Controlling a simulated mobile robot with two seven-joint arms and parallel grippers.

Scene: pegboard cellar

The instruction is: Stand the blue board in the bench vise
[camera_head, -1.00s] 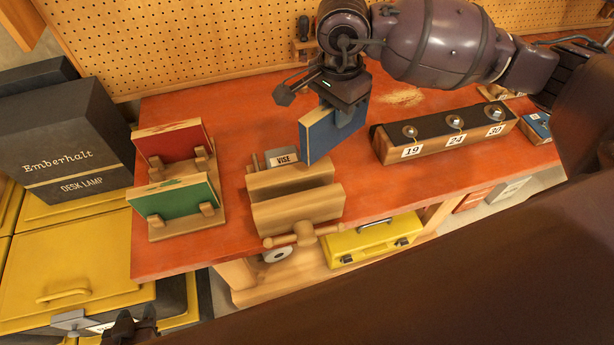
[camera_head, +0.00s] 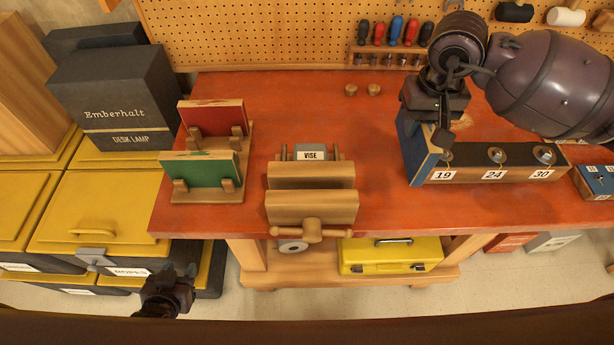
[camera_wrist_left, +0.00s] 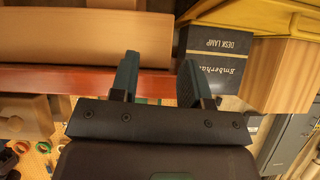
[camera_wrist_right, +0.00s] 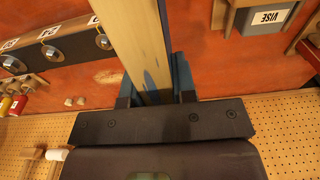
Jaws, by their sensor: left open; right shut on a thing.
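The blue board (camera_head: 413,148) is held upright, in the air or near the bench top, beside the left end of the numbered block; its exact height is hard to tell. My right gripper (camera_head: 437,128) is shut on it. In the right wrist view the board's pale wooden edge (camera_wrist_right: 142,40) stands between the fingers (camera_wrist_right: 157,88). The wooden bench vise (camera_head: 311,205), labelled VISE, stands left of the board at the bench's front edge, its jaws apart with nothing between them. My left gripper (camera_head: 165,300) is low at the front left, open and empty in its wrist view (camera_wrist_left: 157,85).
A rack (camera_head: 240,185) with a red board (camera_head: 212,118) and a green board (camera_head: 205,169) stands left of the vise. The numbered block (camera_head: 490,165) with knobs sits to the right. Two small wooden pegs (camera_head: 373,89) stand behind. Bench between vise and block is clear.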

